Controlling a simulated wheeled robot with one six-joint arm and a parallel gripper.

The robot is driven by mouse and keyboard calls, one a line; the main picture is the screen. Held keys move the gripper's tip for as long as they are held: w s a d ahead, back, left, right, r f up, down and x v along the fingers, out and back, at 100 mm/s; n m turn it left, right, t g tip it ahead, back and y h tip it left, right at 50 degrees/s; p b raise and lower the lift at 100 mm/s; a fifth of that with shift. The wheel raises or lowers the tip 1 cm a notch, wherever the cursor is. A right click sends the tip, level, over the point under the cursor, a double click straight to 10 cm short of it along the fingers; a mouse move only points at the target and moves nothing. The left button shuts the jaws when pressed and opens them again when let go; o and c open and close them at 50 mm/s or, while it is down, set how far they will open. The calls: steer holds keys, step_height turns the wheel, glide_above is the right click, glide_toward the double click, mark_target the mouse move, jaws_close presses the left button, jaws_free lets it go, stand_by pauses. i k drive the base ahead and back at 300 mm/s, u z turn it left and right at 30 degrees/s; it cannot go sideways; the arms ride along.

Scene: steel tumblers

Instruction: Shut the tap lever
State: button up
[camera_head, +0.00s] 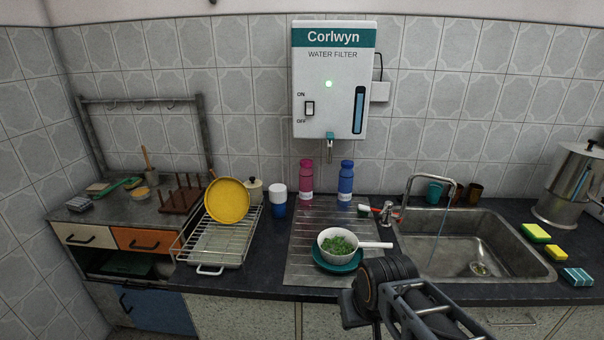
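The chrome tap (432,178) stands behind the sink (535,262), with its spout arched over the basin. A thin bluish stream of water (437,238) appears to run from the spout into the basin. The small chrome tap lever (388,211) seems to be at the left of the tap's base, with red marks close by; its exact angle is too small to tell. My arm reaches in from the bottom, in front of the counter and well short of the lever. My gripper's fingers are not visible.
A white pan of greens (336,233) on a teal plate, a pink bottle (306,181) and a blue bottle (345,181) stand on the drainboard (300,262). A steel urn (570,185) and sponges (536,232) are right of the sink. A dish rack (222,240) is left.

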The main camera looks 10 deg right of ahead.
mark_target(388, 205)
steer(key=k, duration=0.6)
steer(key=u, duration=0.65)
steer(key=i, duration=1.4)
steer(key=z, duration=0.45)
